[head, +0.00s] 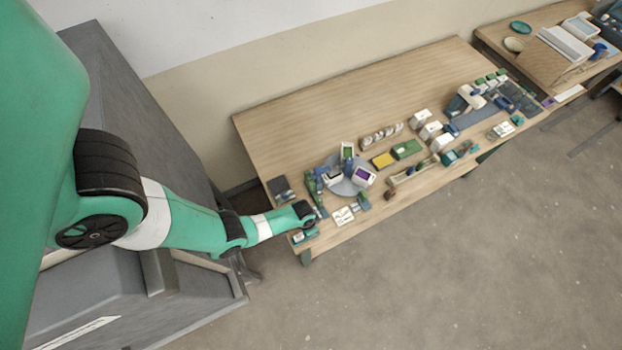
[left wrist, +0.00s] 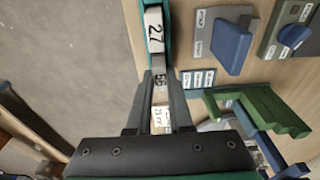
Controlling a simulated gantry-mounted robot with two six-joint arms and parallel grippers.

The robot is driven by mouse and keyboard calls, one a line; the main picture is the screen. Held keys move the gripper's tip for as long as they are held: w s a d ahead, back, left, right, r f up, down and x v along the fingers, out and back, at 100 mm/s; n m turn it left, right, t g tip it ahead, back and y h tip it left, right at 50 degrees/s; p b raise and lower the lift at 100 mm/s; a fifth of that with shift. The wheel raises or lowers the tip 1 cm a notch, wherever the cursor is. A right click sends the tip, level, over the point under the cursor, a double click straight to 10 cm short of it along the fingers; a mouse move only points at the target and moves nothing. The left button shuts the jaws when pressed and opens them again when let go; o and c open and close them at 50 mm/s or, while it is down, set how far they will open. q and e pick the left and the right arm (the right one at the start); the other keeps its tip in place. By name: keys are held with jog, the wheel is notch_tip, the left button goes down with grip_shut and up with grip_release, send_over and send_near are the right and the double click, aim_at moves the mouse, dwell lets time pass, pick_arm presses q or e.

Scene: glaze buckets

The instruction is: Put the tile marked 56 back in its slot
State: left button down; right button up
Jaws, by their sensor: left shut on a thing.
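In the left wrist view a small grey tile marked 56 (left wrist: 159,78) is between the tips of my left gripper (left wrist: 160,87), which is shut on it. Just beyond it a white tile marked 27 (left wrist: 154,33) lies in a teal holder (left wrist: 143,10). Whether the 56 tile touches that holder or hangs above it I cannot tell. In the head view my left gripper (head: 308,220) is over the near left end of the table, close to a small teal holder (head: 305,236); the tile is too small to see there. My right gripper is not in view.
A white card with digits (left wrist: 162,117) shows between my fingers. To the right are white labels (left wrist: 196,79), a grey plate with a blue block (left wrist: 233,48) and a green stepped rack (left wrist: 265,108). The wooden table (head: 300,110) is bare along its back.

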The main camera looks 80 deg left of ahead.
pick_arm(q)
jog(key=shift+f, duration=0.1)
jog(key=c, duration=0.7)
grip_release()
jog(key=shift+c, duration=0.2)
notch_tip(320, 180, up, 7)
jog(key=p, duration=0.7)
